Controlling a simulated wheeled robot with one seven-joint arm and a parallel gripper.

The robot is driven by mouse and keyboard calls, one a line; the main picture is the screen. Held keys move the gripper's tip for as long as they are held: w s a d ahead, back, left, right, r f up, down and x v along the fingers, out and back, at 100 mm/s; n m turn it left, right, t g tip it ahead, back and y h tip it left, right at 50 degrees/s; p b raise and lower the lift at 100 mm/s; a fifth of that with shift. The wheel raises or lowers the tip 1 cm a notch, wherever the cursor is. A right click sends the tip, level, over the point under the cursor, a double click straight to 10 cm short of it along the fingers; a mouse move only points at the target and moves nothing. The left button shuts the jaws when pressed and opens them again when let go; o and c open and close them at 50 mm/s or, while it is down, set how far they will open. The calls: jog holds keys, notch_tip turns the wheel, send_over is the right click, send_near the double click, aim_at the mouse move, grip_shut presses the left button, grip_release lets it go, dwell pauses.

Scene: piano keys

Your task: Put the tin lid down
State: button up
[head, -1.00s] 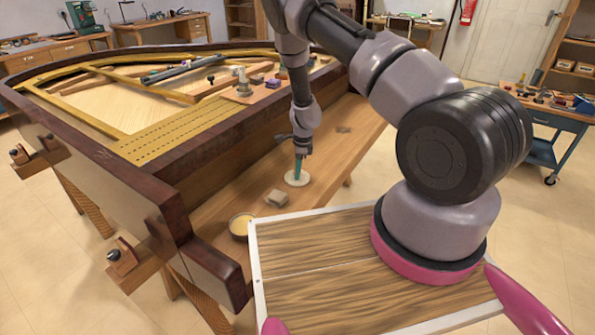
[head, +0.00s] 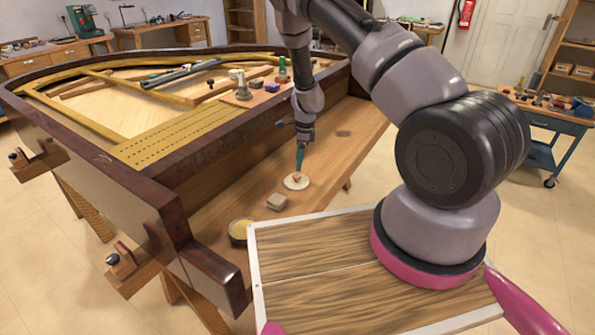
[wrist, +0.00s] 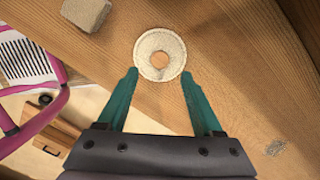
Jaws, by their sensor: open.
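The tin lid (head: 296,183) is a pale round disc with a small orange-brown centre. It lies flat on the wooden bench plank in front of the piano. It also shows in the wrist view (wrist: 145,58), just beyond the fingertips. My gripper (head: 299,170) is just above the lid, its teal fingers pointing down. In the wrist view the fingers (wrist: 158,77) are spread apart with nothing between them. An open round tin (head: 240,230) with yellowish contents stands at the plank's near end.
A small grey-brown block (head: 277,201) lies between the lid and the tin, also in the wrist view (wrist: 86,13). The piano case (head: 215,146) rises along the plank's left side. A dark patch (head: 343,133) marks the plank farther back. The plank right of the lid is clear.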

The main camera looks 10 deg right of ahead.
jog(key=s+r+n+t+y, duration=0.1)
jog(key=s+r+n, duration=0.25)
jog(key=r, duration=1.45)
jog(key=s+r+n+t+y, duration=0.1)
jog(key=s+r+n+t, duration=0.2)
jog(key=r, duration=1.5)
jog(key=s+d+r+n+t, duration=0.1)
jog(key=s+r+n, duration=0.4)
jog(key=s, duration=0.7)
jog(key=s+d+r+n+t+h, duration=0.1)
jog(key=s+d+r+n+t, duration=0.1)
jog(key=s+r, duration=0.8)
jog(key=s+d+n, duration=0.1)
jog(key=s+n, duration=0.1)
jog(key=shift+s+d+r+n, duration=0.25)
jog(key=shift+d+n, duration=0.1)
jog(key=shift+d, duration=0.05)
